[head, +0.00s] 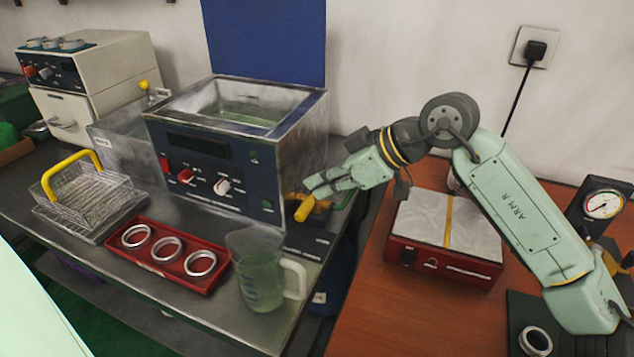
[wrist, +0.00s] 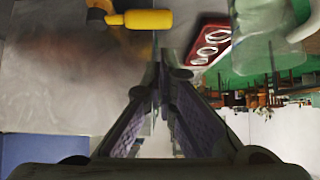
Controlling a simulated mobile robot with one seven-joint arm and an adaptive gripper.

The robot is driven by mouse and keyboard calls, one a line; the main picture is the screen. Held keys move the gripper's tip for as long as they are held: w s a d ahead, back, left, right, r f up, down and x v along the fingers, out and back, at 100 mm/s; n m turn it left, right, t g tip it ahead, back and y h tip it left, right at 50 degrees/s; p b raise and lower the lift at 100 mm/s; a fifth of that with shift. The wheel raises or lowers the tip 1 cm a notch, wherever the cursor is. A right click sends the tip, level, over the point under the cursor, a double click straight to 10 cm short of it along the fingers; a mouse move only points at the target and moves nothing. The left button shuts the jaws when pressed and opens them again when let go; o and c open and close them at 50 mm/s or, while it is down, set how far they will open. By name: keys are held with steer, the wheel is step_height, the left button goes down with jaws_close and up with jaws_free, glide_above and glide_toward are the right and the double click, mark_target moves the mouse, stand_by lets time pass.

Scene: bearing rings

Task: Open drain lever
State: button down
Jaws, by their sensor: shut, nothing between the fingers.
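The drain lever (head: 304,209) is a yellow handle low on the right side of the ultrasonic bath (head: 240,150), close to the bench's right part. In the wrist view the yellow lever (wrist: 148,19) lies across the top, beyond my fingertips. My gripper (head: 309,184) is beside the bath's right side, just above the lever in the head view. Its fingers (wrist: 157,62) are shut and hold nothing. I cannot tell whether the fingertips touch the lever; a small gap shows in the wrist view. Part of the fitting behind the lever is hidden.
A glass jug (head: 262,275) stands on the steel bench in front of the bath. A red tray (head: 165,283) with three rings and a wire basket (head: 85,195) are left of it. A red-fronted box (head: 440,262) stands on the wooden table at right, under my arm.

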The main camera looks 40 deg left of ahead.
mark_target(309, 202)
steer(key=p+x, duration=0.1)
steer(key=x, duration=0.7)
steer(key=shift+p, duration=0.3)
steer(key=shift+w+d, duration=0.1)
steer(key=shift+d, duration=0.05)
